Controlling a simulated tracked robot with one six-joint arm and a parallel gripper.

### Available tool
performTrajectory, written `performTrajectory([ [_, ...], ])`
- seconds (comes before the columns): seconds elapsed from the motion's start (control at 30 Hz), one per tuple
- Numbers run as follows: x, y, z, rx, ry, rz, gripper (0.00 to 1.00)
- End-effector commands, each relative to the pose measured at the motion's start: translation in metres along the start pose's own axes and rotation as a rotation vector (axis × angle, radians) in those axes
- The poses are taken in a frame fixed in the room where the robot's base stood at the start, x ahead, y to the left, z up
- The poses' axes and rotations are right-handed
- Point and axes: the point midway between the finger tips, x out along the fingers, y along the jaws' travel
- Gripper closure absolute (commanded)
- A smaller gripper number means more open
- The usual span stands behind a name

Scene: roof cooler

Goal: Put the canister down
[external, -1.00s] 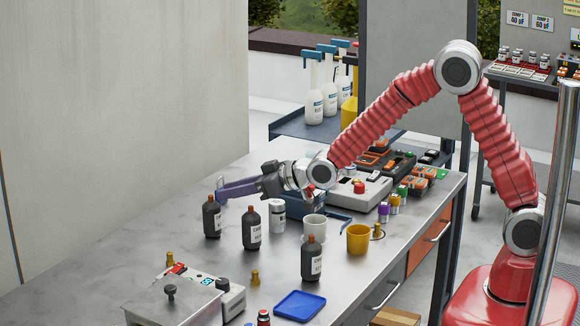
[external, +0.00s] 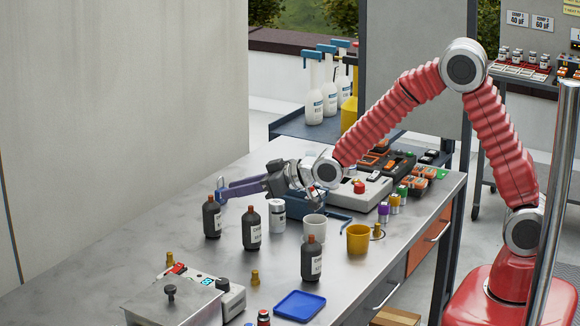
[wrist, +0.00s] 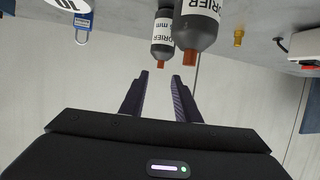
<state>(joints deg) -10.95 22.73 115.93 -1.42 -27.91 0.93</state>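Dark canisters with white labels and brown caps stand upright on the steel bench. The far-left canister (external: 212,217) is just below and beyond the tips of my gripper (external: 222,192). A second canister (external: 251,229) is to its right, and a third (external: 312,260) stands nearer the front. In the wrist view, which is upside down, my gripper (wrist: 160,77) has its fingers apart with nothing between them. One canister (wrist: 162,36) shows beyond the fingertips, and a larger, closer one (wrist: 199,28) to the right.
A blue tray (external: 300,305) and a grey boxed device (external: 180,302) are at the front. The bench's left part is clear.

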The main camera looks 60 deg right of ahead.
Motion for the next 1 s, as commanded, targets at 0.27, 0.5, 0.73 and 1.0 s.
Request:
performTrajectory([
  [0.27,-0.032,0.012,-0.013,0.007,-0.053,0.019,0.71],
  [0.5,-0.091,0.030,-0.021,0.020,-0.154,0.048,0.71],
  [0.73,-0.152,0.043,-0.020,0.036,-0.255,0.073,0.71],
  [1.0,-0.228,0.053,-0.008,0.057,-0.371,0.100,0.71],
])
